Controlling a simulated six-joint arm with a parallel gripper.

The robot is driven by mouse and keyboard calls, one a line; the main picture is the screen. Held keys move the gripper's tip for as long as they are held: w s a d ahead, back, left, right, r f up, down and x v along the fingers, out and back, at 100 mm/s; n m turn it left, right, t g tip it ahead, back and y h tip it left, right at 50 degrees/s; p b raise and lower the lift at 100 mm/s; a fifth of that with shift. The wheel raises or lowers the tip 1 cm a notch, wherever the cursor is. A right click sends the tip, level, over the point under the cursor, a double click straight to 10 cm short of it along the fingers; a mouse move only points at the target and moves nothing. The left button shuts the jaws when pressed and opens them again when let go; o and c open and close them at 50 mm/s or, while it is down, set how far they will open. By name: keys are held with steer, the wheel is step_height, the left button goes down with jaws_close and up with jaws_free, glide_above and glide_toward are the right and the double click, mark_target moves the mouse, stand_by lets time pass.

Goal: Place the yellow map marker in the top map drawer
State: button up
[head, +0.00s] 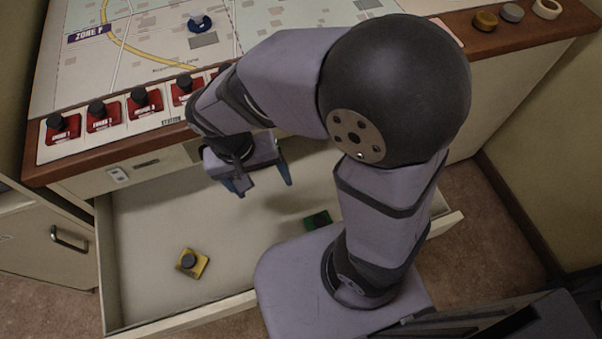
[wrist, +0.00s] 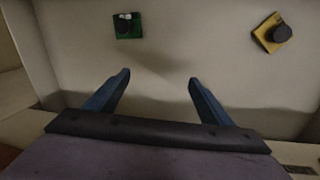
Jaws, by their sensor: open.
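The yellow map marker (head: 191,263), a yellow square base with a dark round knob, lies on the floor of the open top map drawer (head: 150,222), in its front left part. It also shows at the upper right of the wrist view (wrist: 272,33). My gripper (head: 262,185) is over the back of the drawer, behind and to the right of the yellow marker in the head view and apart from it. Its two blue fingers are spread with nothing between them, as the wrist view shows (wrist: 160,78).
A green marker (head: 318,220) also lies in the drawer, partly beside my arm; it shows in the wrist view (wrist: 127,26). Several red markers (head: 62,128) stand along the map's front edge. A blue marker (head: 200,22) stands on the map. Round discs (head: 485,21) sit at the right.

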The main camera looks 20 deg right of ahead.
steer(key=s+d+n+y, duration=0.1)
steer(key=s+d+y, duration=0.1)
steer(key=d, duration=0.8)
steer(key=shift+d+f+n, duration=0.3)
steer(key=shift+f+n, duration=0.1)
steer(key=shift+f, duration=0.05)
steer(key=shift+r, duration=0.1)
step_height(320, 180, up, 20)
steer(key=p, duration=2)
